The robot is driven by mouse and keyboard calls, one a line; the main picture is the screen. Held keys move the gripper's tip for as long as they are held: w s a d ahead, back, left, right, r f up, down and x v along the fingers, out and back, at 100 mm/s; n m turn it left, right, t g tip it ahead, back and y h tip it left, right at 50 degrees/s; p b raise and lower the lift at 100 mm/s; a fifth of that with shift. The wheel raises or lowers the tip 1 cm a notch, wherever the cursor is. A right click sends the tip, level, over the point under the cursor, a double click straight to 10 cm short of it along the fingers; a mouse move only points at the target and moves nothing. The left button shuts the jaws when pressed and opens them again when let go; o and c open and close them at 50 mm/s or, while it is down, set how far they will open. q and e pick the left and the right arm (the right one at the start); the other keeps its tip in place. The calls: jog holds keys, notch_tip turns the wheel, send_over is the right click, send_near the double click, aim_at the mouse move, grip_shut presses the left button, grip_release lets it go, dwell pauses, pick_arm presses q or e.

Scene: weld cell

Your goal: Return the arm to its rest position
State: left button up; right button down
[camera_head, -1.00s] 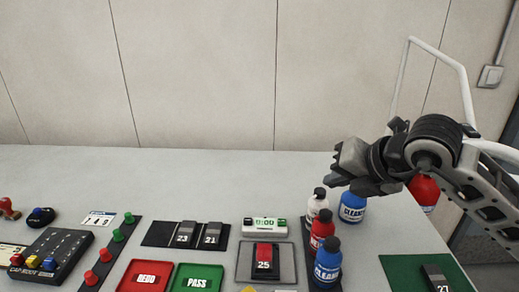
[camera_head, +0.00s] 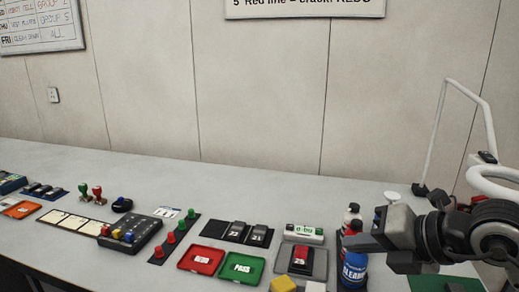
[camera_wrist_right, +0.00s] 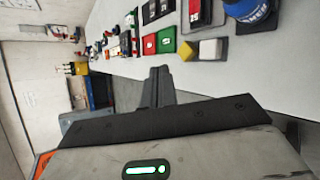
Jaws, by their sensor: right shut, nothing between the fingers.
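My right arm comes in from the right in the head view. Its gripper (camera_head: 366,242) is shut and empty, in front of the spray bottles at the right of the bench. A blue bottle (camera_head: 354,270) stands just below the gripper in the picture, and a white bottle (camera_head: 352,214) shows behind it; the red bottle between them is mostly hidden. In the right wrist view the closed fingers (camera_wrist_right: 160,78) point along the bench's front edge, with nothing held. My left gripper is not in view.
On the bench (camera_head: 200,165) are a red tray (camera_head: 201,260), a green tray (camera_head: 242,268), a block numbered 25 (camera_head: 301,258), a yellow block (camera_head: 283,284) and a dark peg box (camera_head: 130,235). A white bent tube (camera_head: 437,125) rises at the right.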

jog(key=s+a+r+m+t+y, duration=0.3)
jog(key=s+a+r+y, duration=0.2)
jog(key=a+r+y, duration=0.4)
jog(key=w+d+f+m+t+h, duration=0.1)
jog(key=d+f+m+t+h, duration=0.1)
jog(key=d+m+t+h, duration=0.65)
jog(key=w+d+f+m+t+h, duration=0.1)
jog(key=w+d+m+t+h, duration=0.25)
jog(key=m, duration=0.85)
jog(key=s+d+f+m+g+h, duration=0.2)
jog(key=d+f+m+g+h, duration=0.15)
jog(key=f, duration=0.25)
jog(key=s+d+f+m+g+h, duration=0.2)
jog(key=f+m+g+h, duration=0.1)
jog(key=f+h, duration=0.25)
jog(key=s+a+f+m+g+y, duration=0.1)
jog(key=s+a+f+g+y, duration=0.1)
jog(key=s+f+g, duration=0.6)
jog(key=s+a+f+g+y, duration=0.25)
jog(key=s+f+g, duration=0.25)
jog(key=s+f, duration=0.55)
jog(key=w+a+f+t+y, duration=0.2)
jog(key=w+a+f+t, duration=0.3)
jog(key=w+f+t, duration=0.1)
jog(key=shift+w+a+f+n+t, duration=0.25)
jog(key=shift+w+f+n+t, duration=0.1)
jog(key=shift+f, duration=0.5)
